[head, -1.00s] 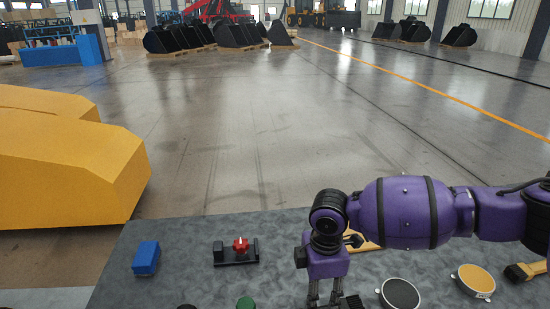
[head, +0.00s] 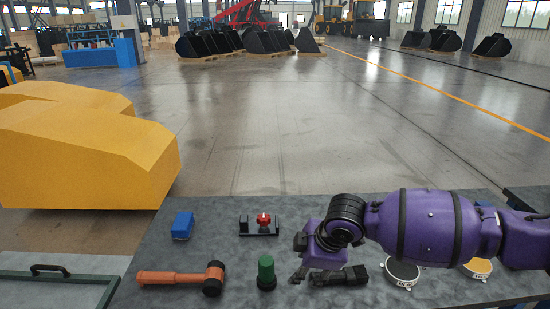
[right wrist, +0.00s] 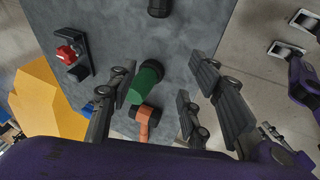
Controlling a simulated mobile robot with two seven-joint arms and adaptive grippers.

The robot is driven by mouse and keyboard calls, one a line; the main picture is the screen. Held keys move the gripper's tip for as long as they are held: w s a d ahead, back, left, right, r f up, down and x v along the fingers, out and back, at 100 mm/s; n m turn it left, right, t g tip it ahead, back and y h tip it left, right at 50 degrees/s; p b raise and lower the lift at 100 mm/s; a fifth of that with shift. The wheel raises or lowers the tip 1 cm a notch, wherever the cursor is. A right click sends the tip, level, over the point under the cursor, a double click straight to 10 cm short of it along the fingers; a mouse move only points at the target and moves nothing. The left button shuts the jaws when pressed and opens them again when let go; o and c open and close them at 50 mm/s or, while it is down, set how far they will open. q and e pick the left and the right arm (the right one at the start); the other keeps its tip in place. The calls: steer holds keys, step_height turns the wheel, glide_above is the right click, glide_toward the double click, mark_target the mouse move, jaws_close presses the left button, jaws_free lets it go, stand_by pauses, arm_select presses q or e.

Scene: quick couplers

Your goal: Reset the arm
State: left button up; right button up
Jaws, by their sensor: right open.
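My right arm reaches in from the right over the grey table (head: 215,235) in the head view. My right gripper (head: 308,276) points down above it, to the right of a green cylinder (head: 266,273). In the right wrist view the gripper (right wrist: 168,76) has its fingers wide apart with nothing held. The green cylinder (right wrist: 147,80) shows between them there, lower down on the table. A black fitting (head: 342,276) lies just right of the fingers in the head view. My left gripper does not show.
An orange-handled hammer (head: 180,278), a blue block (head: 182,225) and a black base with a red knob (head: 262,224) are on the table. Two round labelled discs (head: 402,274) (head: 480,266) lie at right. A yellow machine body (head: 80,155) stands at left. Open floor lies beyond.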

steer(key=s+a+f+m+t+y+p, duration=0.1)
steer(key=s+a+m+t+y, duration=0.15)
steer(key=a, duration=0.45)
steer(key=s+a+m+t+y, duration=0.1)
steer(key=a+m+t+y, duration=0.1)
steer(key=a+y, duration=0.3)
steer(key=s+d+f+m+t+h+p, duration=0.1)
steer(key=s+d+f+m+t+h, duration=0.3)
steer(key=s+d+f+m+h, duration=0.75)
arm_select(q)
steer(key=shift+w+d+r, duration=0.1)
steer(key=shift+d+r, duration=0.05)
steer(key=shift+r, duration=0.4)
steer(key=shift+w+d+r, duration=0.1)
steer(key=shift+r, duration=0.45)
arm_select(e)
steer(key=s+d+f+g, duration=0.1)
steer(key=s+d+f, duration=0.2)
steer(key=s, duration=0.3)
steer(key=s+d+f+m+g+y, duration=0.1)
steer(key=s+d+f, duration=0.3)
steer(key=s, duration=0.3)
steer(key=s+d+f+g, duration=0.1)
steer(key=s+d+f, duration=0.2)
steer(key=s+d, duration=0.2)
steer(key=shift+s+d+f+y, duration=0.2)
steer(key=shift+s+f+y, duration=0.2)
steer(key=shift+s, duration=0.3)
steer(key=shift+g, duration=0.25)
